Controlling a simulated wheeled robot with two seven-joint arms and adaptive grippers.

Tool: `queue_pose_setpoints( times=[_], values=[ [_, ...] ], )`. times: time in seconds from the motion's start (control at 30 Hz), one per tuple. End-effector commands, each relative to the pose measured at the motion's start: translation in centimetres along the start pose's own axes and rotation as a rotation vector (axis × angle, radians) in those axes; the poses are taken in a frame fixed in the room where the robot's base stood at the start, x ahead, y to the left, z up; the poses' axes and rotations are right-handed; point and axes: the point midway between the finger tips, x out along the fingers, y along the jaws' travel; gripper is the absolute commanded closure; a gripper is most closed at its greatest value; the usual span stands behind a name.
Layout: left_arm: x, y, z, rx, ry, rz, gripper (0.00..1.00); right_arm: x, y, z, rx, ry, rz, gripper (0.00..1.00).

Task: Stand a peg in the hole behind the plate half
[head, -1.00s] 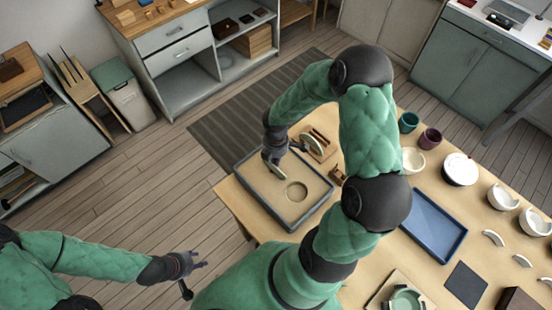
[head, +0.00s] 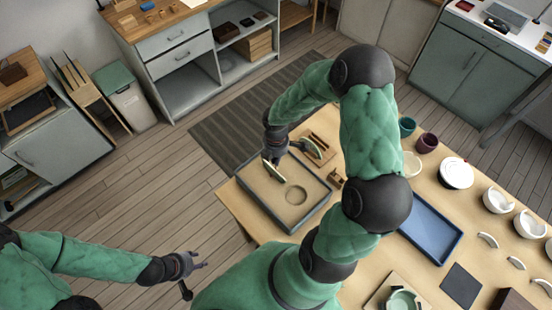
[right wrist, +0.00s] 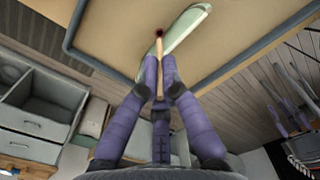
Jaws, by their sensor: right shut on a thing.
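My right gripper (right wrist: 160,75) is shut on a thin wooden peg (right wrist: 160,52). In the right wrist view the peg's far end meets a dark spot, the hole (right wrist: 158,33), in the sandy surface; I cannot tell whether it is inside. The pale green plate half (right wrist: 190,30) stands on edge close beside the peg. In the head view the right gripper (head: 275,150) is over the far left part of the sand tray (head: 262,215), largely hiding the peg and hole. My left gripper (head: 188,264) is open and empty, off the table at lower left.
A blue tray (head: 431,228), cups, a white round container (head: 456,173) and broken bowls occupy the table's right side.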

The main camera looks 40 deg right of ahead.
Motion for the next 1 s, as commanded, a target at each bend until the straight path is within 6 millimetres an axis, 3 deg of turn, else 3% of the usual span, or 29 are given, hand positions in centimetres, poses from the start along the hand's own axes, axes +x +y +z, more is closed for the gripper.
queue_pose_setpoints(
  times=[0.5,1.0],
  values=[
    [-1.5,0.5,0.1,0.0,0.0,0.0,0.6,-1.9,0.0,0.0,0.0,0.0,0.0,1.0],
    [-1.3,0.5,0.1,0.0,0.0,0.0,0.6,-1.6,0.0,0.0,-0.002,0.0,0.0,1.0]
  ],
)
